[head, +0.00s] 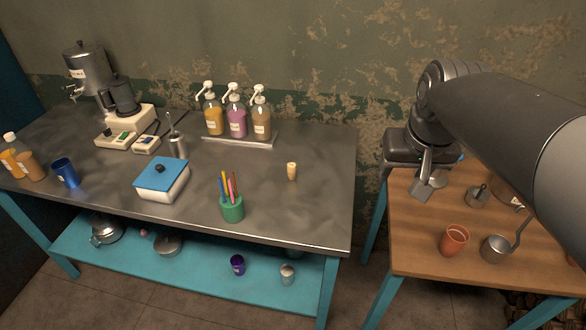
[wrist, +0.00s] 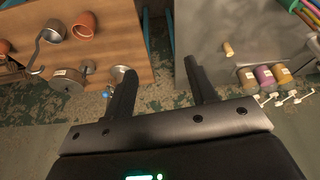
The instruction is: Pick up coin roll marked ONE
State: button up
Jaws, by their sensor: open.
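A small tan cylinder (head: 292,171), which looks like the coin roll, stands upright on the grey metal table, right of the cup of pens. Its marking is too small to read. It also shows in the wrist view (wrist: 228,49), to the right of my fingers. My gripper (head: 424,180) is over the back left of the wooden table, well to the right of the roll and apart from it. In the wrist view my gripper (wrist: 160,70) is open, with nothing between its fingers.
A green pen cup (head: 232,209), a blue-lidded box (head: 154,188) and pump bottles (head: 238,122) stand around the roll on the metal table (head: 285,215). A gap separates it from the wooden table (head: 408,240), which holds an orange cup (head: 453,240) and a ladle (head: 496,249).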

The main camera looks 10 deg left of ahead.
jog(key=w+a+n+g, duration=0.1)
jog(key=w+a, duration=0.4)
jog(key=w, duration=0.3)
jog(key=n+g, duration=0.3)
send_over(291, 165)
jog(key=f, duration=1.7)
jog(key=shift+s+d+f, duration=0.2)
jog(key=shift+d, duration=0.05)
jog(key=shift+a+f, duration=0.15)
jog(key=shift+f, duration=0.1)
notch_tip(291, 165, down, 6)
jog(key=shift+r, duration=0.15)
jog(key=f, duration=0.5)
jog(key=shift+w+a, duration=0.1)
jog(key=shift+w, duration=0.2)
jog(key=shift+c, duration=0.4)
